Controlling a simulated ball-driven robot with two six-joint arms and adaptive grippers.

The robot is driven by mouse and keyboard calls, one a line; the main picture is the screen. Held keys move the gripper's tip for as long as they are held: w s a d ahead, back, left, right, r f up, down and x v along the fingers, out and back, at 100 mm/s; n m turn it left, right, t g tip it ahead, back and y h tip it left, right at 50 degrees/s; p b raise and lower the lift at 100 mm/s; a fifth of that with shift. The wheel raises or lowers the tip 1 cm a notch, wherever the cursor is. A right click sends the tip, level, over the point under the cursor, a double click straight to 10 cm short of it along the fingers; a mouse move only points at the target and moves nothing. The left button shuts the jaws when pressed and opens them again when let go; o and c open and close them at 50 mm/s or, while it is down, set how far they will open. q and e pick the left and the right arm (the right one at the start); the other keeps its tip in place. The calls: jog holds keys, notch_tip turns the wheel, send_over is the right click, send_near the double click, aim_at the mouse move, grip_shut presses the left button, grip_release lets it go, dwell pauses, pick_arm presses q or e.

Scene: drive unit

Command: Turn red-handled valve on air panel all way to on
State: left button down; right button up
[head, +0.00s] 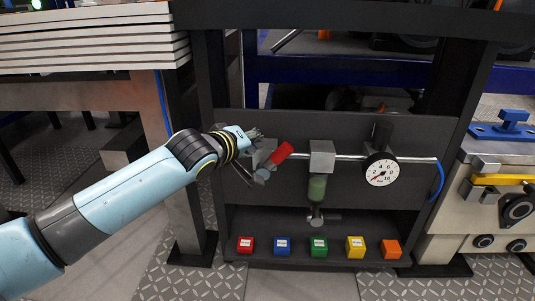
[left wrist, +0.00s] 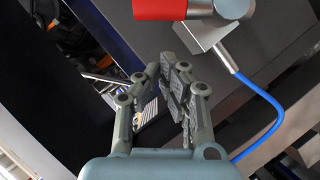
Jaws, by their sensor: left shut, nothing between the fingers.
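The red valve handle (head: 282,152) is on the air panel (head: 270,200), beside the grey valve block at the left end of a pipe. It slants up to the right. In the left wrist view the red handle (left wrist: 160,8) is at the top edge, partly cut off, with the metal valve body (left wrist: 205,35) beside it. My left gripper (head: 255,138) is just left of the valve, partly overlapping it in the head view. Its fingers (left wrist: 168,70) are shut and empty, below the handle in the wrist view, with a visible gap from it. My right gripper is not in view.
A round gauge (head: 381,169) and a filter with a greenish bowl (head: 317,188) are right of the valve. Several coloured cubes, including a red one (head: 246,245), line the lower ledge. A blue hose (left wrist: 265,110) runs from the valve. A dark upright post (head: 208,100) stands close by my left arm.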

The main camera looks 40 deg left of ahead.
aim_at(272, 162)
pick_arm(q)
jog(key=w+d+f, duration=0.1)
jog(key=w+d+f+b, duration=0.1)
jog(key=shift+w+f, duration=0.2)
jog(key=shift+f, duration=0.1)
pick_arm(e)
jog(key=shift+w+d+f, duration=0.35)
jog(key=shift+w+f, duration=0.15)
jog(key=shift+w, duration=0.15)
